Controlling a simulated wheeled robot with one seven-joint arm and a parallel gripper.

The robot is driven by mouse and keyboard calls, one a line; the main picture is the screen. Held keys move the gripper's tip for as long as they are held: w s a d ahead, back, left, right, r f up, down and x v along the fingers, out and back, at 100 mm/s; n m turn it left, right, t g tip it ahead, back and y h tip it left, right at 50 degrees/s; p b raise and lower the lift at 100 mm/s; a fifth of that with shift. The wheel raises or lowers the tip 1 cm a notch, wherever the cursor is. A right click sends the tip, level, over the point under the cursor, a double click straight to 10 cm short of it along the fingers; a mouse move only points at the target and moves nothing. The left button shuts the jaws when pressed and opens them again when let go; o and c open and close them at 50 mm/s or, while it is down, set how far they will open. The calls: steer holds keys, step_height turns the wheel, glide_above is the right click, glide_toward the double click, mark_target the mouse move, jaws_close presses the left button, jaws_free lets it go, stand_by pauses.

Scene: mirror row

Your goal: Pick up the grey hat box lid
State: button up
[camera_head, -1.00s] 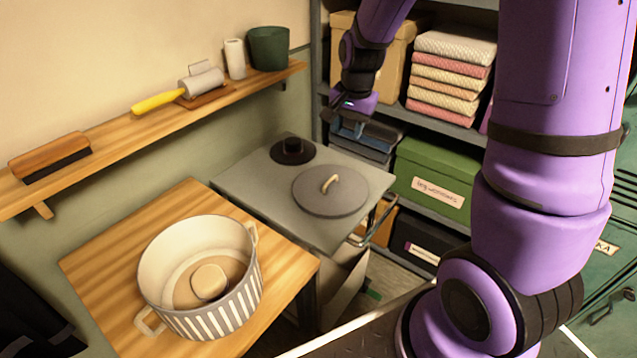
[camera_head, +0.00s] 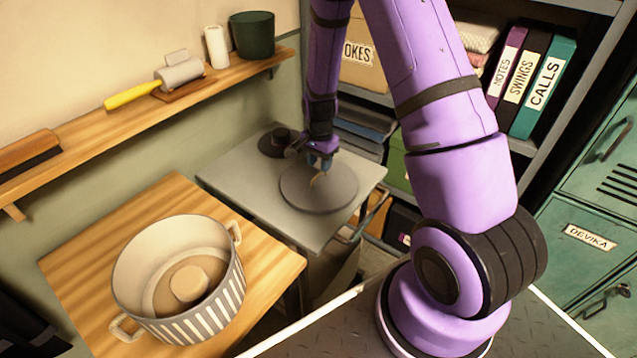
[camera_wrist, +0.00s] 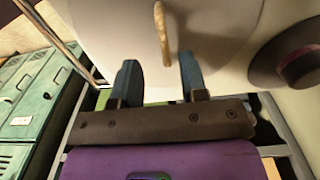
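The grey hat box lid (camera_head: 306,196) is a flat round disc with a tan loop handle (camera_head: 313,181). It lies on a grey table (camera_head: 245,186). My gripper (camera_head: 319,166) points down just above the lid, close to the handle, and hides part of its far side. In the wrist view the two blue fingers (camera_wrist: 160,78) are apart with nothing between them. The handle (camera_wrist: 161,33) stands just beyond the fingertips, roughly in line with the gap. The lid (camera_wrist: 215,28) fills the area around it.
A dark round hat-like object (camera_head: 276,143) sits on the grey table close behind my gripper; it also shows in the wrist view (camera_wrist: 290,58). A striped round box (camera_head: 190,300) stands on the wooden table (camera_head: 75,258). Shelving with folded cloths (camera_head: 360,125) is close behind.

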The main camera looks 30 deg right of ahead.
mark_target(319, 174)
steer(key=shift+w+d+f, duration=0.1)
steer(key=shift+w+f, duration=0.05)
steer(key=shift+f, duration=1.3)
steer(key=shift+w+d+f, duration=0.1)
steer(key=shift+w+f, duration=0.05)
steer(key=shift+f, duration=1.3)
jaws_close()
